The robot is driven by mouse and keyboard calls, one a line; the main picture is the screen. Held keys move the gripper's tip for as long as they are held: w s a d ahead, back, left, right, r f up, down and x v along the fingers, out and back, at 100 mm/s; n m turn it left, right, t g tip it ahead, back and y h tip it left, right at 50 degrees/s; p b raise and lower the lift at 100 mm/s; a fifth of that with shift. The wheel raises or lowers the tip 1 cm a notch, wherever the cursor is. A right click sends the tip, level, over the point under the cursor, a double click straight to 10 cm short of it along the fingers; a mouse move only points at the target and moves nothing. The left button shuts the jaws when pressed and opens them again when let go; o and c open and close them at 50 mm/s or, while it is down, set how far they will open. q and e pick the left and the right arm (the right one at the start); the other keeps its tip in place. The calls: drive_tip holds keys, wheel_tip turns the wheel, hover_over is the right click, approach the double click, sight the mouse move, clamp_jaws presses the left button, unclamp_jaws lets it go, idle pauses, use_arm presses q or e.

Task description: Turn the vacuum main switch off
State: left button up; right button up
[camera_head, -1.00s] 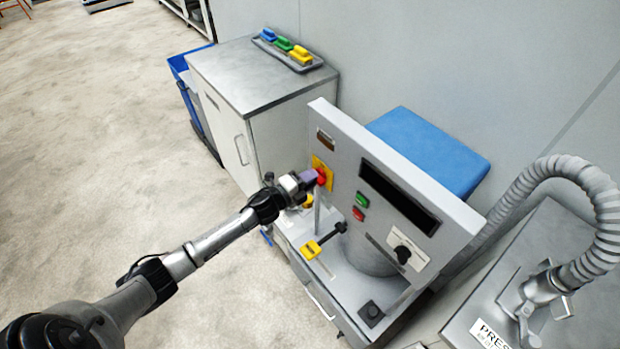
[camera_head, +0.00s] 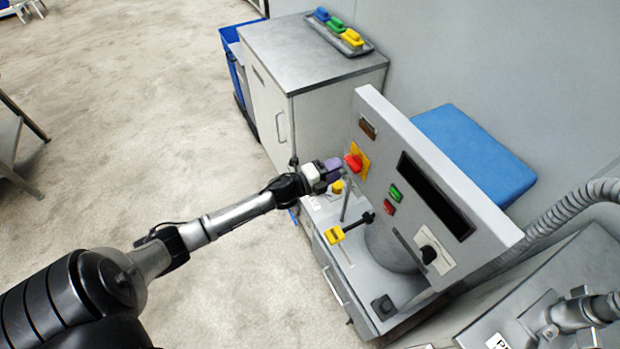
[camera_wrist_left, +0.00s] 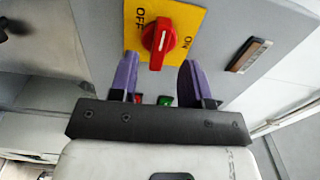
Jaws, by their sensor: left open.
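The vacuum main switch is a red rotary knob (camera_head: 353,162) on a yellow plate (camera_head: 363,152) at the upper left of the grey control panel. In the left wrist view the knob (camera_wrist_left: 157,38) shows a white line, and its plate is marked OFF at left and ON at right. The knob's handle stands between the two marks, tilted slightly. My left gripper (camera_head: 335,167) is open in front of the knob. In the wrist view its purple fingertips (camera_wrist_left: 157,68) lie either side of the knob's near end, apart from it. My right gripper is not in view.
Green (camera_head: 396,192) and red (camera_head: 389,207) buttons, a dark display (camera_head: 435,195) and a black knob (camera_head: 428,254) share the panel. A cabinet (camera_head: 300,60) stands behind; open floor lies to the left.

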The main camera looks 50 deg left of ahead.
use_arm(q)
drive_tip(key=s+a, duration=0.1)
drive_tip(key=s, duration=0.8)
drive_tip(key=shift+s+a+p, duration=0.3)
drive_tip(key=shift+a, duration=0.1)
idle(0.4)
